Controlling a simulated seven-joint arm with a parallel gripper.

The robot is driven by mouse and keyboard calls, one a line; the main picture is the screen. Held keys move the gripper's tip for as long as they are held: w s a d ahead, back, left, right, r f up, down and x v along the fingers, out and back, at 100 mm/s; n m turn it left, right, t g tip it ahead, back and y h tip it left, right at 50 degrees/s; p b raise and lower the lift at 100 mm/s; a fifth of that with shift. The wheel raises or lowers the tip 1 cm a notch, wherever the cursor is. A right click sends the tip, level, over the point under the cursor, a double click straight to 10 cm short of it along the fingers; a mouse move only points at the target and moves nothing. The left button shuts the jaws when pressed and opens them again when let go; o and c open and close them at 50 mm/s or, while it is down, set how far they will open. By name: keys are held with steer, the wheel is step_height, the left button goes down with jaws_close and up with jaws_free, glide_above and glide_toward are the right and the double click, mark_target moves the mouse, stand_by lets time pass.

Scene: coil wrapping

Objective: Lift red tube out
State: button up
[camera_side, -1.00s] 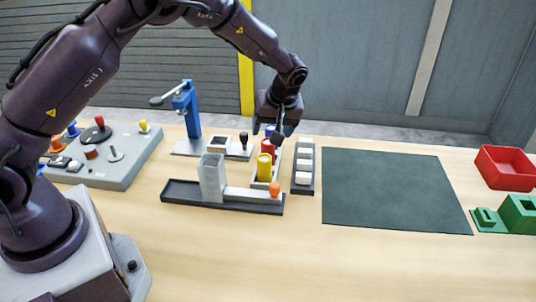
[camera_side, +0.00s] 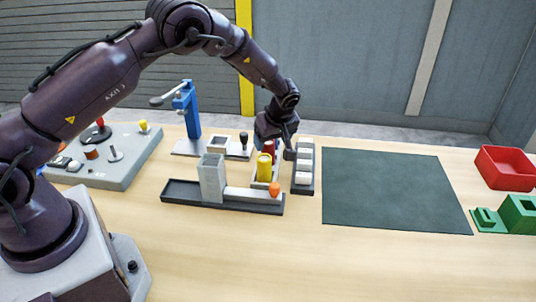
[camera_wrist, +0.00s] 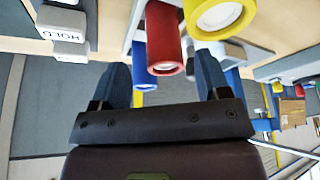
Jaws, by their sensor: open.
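The red tube (camera_side: 270,148) stands in the pale rack, behind the yellow tube (camera_side: 264,168) in the side view. My gripper (camera_side: 274,143) is down at the red tube, fingers pointing downward. In the wrist view the red tube (camera_wrist: 163,40) shows between the two open fingers of my gripper (camera_wrist: 163,72), with its round end facing the camera. I cannot tell whether either finger touches it. The yellow tube (camera_wrist: 218,14) is close beside it. The lower part of the red tube is hidden in the side view.
A dark tray (camera_side: 180,193) with a grey upright block (camera_side: 212,178) and an orange piece (camera_side: 275,189) lies in front. A dark holder with white blocks (camera_side: 304,165) stands close right. A blue press (camera_side: 187,108) is at left. The dark mat (camera_side: 390,190) is clear.

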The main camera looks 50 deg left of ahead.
mark_target(269, 144)
steer(key=x, duration=0.4)
steer(key=shift+s+f, duration=0.2)
steer(key=shift+s, duration=0.05)
steer(key=c, duration=1)
steer(key=shift+r, duration=0.15)
step_height(269, 144, up, 10)
steer(key=shift+f, duration=0.15)
steer(key=shift+a, duration=0.1)
